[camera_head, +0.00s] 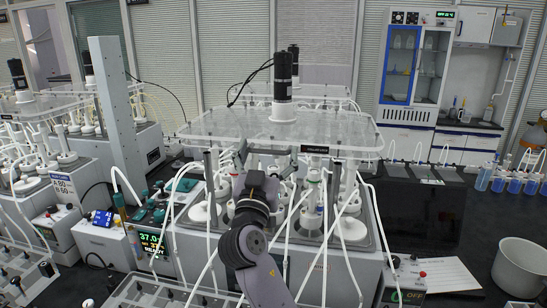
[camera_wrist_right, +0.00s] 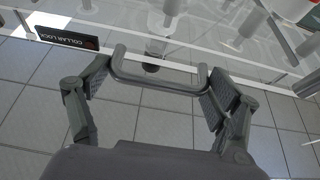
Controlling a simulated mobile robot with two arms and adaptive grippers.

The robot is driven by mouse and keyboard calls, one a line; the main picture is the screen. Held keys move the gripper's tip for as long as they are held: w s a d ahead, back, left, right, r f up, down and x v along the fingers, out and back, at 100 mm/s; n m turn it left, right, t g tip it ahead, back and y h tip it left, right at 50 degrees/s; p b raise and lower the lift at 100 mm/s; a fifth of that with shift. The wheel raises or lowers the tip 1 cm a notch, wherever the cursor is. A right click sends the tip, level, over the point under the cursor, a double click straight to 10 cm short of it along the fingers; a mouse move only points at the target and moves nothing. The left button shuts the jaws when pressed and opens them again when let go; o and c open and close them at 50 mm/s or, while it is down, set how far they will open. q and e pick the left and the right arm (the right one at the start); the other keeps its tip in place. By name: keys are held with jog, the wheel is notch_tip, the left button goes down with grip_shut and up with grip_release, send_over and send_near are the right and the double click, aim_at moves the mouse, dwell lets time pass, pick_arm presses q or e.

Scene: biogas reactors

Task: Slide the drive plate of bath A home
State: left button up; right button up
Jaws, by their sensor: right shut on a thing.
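The clear drive plate (camera_head: 235,124) lies level above the central bath (camera_head: 335,262), with a black motor (camera_head: 283,90) upright on it. I cannot read a letter that marks this bath. My right gripper (camera_head: 262,168) is at the plate's front edge; my own wrist partly hides it. In the right wrist view, the gripper (camera_wrist_right: 158,85) is shut on the plate's grey U-shaped handle (camera_wrist_right: 160,86), one finger at each end. A black "COLLAR LOCK" label (camera_wrist_right: 67,38) is beside the handle on the plate edge. How the plate seats at the back is hidden. My left gripper is not in view.
White bottles and tubes (camera_head: 352,228) stand under the plate and hang over the bath's front. A grey column (camera_head: 115,115) and another bath assembly (camera_head: 40,110) are at left. A control box (camera_head: 152,240) stands front left. A white pot (camera_head: 522,265) stands at right.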

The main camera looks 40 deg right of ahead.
jog(key=shift+s+a+f+b, duration=0.2)
jog(key=shift+s+a+b, duration=0.15)
jog(key=shift+s+a, duration=0.6)
jog(key=shift+a+r, duration=0.1)
jog(key=shift+a, duration=0.15)
jog(key=o, duration=1.3)
jog(key=shift+o, duration=0.5)
jog(key=shift+s+r, duration=0.1)
jog(key=shift+s, duration=0.1)
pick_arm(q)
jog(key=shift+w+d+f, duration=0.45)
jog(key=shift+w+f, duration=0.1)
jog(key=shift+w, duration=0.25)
pick_arm(e)
jog(key=v, duration=1.2)
jog(key=shift+a, duration=0.1)
